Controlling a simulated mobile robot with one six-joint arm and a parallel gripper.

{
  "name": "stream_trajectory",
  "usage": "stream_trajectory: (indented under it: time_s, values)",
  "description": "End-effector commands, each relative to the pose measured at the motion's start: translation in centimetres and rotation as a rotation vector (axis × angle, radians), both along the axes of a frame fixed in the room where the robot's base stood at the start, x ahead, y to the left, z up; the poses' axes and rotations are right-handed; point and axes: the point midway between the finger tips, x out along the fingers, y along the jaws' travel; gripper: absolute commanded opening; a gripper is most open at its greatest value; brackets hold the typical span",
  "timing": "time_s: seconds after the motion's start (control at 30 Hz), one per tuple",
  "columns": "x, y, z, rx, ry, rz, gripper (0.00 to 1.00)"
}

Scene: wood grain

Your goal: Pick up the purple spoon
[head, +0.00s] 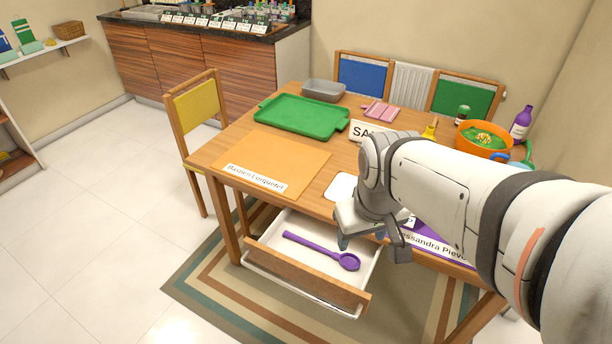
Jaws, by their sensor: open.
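The purple spoon (318,249) lies in an open white drawer (287,223) under the front of the wooden table (223,156). Its bowl is at the right and its handle points to the upper left. My gripper (371,246) is open and empty, above the right part of the drawer, a little to the right of the spoon's bowl. It appears apart from the spoon. The fingers are partly hidden by my wrist.
On the table are an orange mat (262,155), a green tray (299,115), a grey bin (323,88), a pink dish (380,110) and an orange bowl (481,147). A yellow-backed chair (196,105) stands left. The drawer's wooden front (300,272) rises before the spoon.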

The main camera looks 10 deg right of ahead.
Motion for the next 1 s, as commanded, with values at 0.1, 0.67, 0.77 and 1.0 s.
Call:
stream_trajectory:
  time_s: [0.1, 0.67, 0.77, 1.0]
  values:
    - [1.9, -0.3, -2.9, -0.046, 0.029, 0.226, 0.66]
    - [12.2, -2.6, -18.7, -0.223, 0.13, 1.698, 0.82]
    - [13.6, -3.0, -21.6, -0.234, 0.129, 1.931, 0.82]
    - [15.5, -3.7, -25.7, -0.245, 0.116, 2.286, 0.82]
